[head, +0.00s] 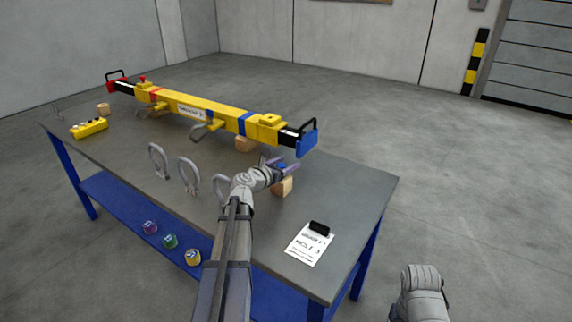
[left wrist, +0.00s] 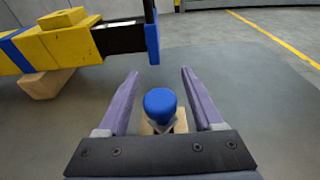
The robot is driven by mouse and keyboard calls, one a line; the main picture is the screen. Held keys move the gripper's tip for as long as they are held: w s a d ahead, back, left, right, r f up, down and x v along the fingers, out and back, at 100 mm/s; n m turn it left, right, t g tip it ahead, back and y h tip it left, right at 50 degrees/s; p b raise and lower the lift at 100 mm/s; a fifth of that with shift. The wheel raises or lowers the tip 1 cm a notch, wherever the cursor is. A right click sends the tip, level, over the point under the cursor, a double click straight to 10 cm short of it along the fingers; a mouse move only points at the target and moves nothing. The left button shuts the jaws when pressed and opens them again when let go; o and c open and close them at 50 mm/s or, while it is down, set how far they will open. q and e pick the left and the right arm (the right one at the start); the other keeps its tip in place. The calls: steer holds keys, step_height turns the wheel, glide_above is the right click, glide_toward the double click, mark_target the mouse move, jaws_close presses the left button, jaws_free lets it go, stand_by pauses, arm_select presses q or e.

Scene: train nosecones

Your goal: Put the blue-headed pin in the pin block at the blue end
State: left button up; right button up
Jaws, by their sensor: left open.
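The blue-headed pin (left wrist: 160,103) stands in a small wooden block (left wrist: 181,122) on the table; its shaft is mostly hidden under the head. My left gripper (head: 284,168) is open around the pin, with one purple finger on each side of the blue head and a gap to both. In the left wrist view the gripper (left wrist: 160,78) points past the pin. The yellow pin block (head: 268,121) at the blue end sits on the yellow beam (head: 205,109), near the blue end plate (head: 306,139). It also shows in the left wrist view (left wrist: 65,18), left of the gripper.
A red-topped pin (head: 142,78) is at the beam's red end. Several grey shackles (head: 188,175) stand on the table left of my left arm. A yellow control box (head: 89,128) lies far left. A paper card (head: 310,244) lies near the right front. Wooden blocks (left wrist: 47,83) support the beam.

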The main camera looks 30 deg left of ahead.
mark_target(280, 166)
arm_select(q)
steer(key=shift+r, duration=0.15)
steer(key=shift+s+r, duration=0.1)
steer(key=shift+s, duration=0.15)
steer(key=p+v, duration=0.1)
steer(key=v, duration=0.6)
steer(key=shift+p, duration=0.35)
